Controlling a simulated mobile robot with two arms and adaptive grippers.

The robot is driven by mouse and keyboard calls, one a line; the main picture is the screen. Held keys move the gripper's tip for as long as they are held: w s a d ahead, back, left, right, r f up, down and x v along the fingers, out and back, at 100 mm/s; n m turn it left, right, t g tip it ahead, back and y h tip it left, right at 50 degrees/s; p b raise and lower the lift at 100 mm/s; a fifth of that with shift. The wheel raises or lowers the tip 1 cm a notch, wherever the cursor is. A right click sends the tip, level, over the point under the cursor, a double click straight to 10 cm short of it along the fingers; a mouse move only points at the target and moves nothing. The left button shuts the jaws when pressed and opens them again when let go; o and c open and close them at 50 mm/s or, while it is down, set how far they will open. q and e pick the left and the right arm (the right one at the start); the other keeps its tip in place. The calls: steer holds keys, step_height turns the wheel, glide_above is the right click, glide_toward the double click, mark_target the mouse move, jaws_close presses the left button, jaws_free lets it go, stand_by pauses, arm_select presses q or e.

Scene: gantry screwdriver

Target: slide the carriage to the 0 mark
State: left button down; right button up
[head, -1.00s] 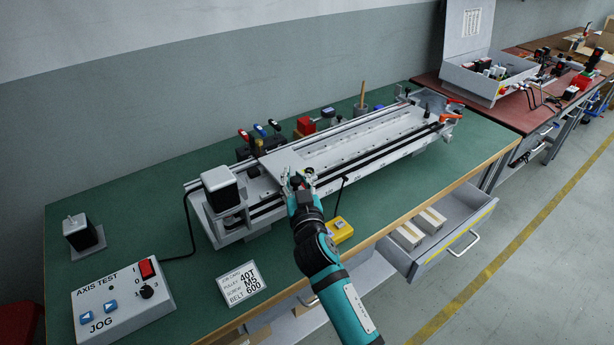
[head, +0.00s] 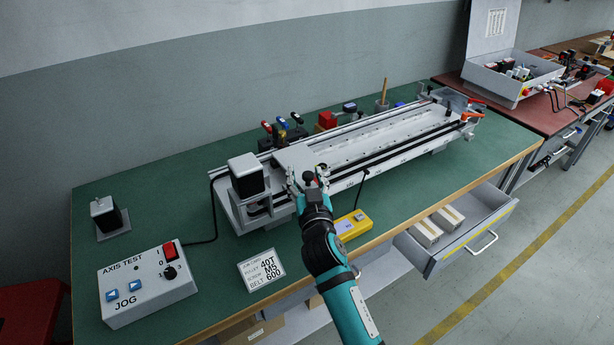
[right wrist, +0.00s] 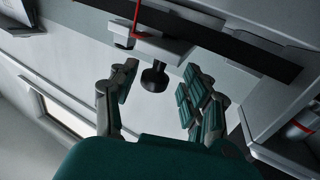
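The gantry (head: 400,135) is a long pale rail unit on the green bench, with a block-shaped motor (head: 246,174) at its left end. The carriage (head: 296,157) sits near that end and has a black knob (right wrist: 153,78) on its front. A thin red line (right wrist: 136,18) shows above the knob in the right wrist view. My right gripper (head: 308,180) is at the carriage's front edge. In the right wrist view its fingers (right wrist: 160,92) are spread on either side of the knob, with gaps visible. The 0 mark cannot be read. My left gripper is out of view.
A yellow device (head: 353,224) lies close beside my right arm. An open drawer (head: 462,240) juts out at the front right. The AXIS TEST box (head: 146,285) and a label card (head: 262,269) stand at the front left. Coloured-handled tools (head: 282,130) are behind the gantry.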

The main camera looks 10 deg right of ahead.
steer(key=shift+w+d, duration=0.1)
steer(key=shift+r, duration=0.25)
step_height(320, 180, up, 10)
steer(key=shift+f, duration=0.25)
steer(key=shift+f, duration=0.1)
